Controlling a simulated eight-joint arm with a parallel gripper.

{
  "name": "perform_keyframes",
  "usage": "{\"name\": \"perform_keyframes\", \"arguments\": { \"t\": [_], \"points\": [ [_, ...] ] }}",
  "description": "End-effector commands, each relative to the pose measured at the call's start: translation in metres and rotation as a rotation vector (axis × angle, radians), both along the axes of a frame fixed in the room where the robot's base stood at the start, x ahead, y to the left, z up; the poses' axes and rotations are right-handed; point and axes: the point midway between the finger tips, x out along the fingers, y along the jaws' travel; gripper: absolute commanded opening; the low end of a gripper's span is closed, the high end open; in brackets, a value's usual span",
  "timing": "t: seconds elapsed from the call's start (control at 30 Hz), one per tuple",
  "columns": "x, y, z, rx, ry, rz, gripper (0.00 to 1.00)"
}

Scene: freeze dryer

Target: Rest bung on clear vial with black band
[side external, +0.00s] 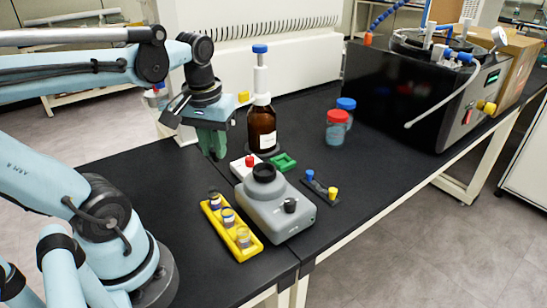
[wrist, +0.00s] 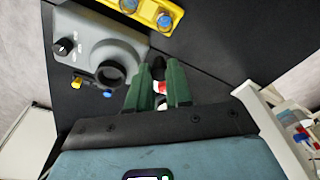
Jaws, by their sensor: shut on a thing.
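My gripper (side external: 216,155) hangs in the air behind the far end of the yellow rack (side external: 211,226), left of the white block with a red knob. Its green fingers also show in the wrist view (wrist: 159,75). They are closed on a small dark thing at their tips, which looks like the bung (wrist: 158,68); it is mostly hidden by the fingers. Small clear vials stand in the yellow rack: a far one (side external: 215,198), a middle one (side external: 228,217) and a near one (side external: 243,238). The band colours are too small to tell surely. My gripper is apart from the vials.
A grey mixer (side external: 277,212) with a black cup stands right of the rack. Behind are a white block with red knob (side external: 246,166), a green holder (side external: 284,162) and a brown bottle (side external: 262,128). A black holder (side external: 320,190) stands right. The bench's left part is clear.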

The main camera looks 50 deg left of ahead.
Motion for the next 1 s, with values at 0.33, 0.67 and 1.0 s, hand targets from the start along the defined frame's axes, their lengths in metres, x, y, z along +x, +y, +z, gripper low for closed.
{"name": "perform_keyframes", "arguments": {
  "t": [0.33,0.67,1.0],
  "points": [
    [-0.015,0.006,-0.009,0.001,0.000,0.036,0.03],
    [-0.015,0.006,-0.037,0.001,0.000,0.036,0.03],
    [-0.015,0.006,-0.061,0.001,0.000,0.036,0.03]
  ]
}}
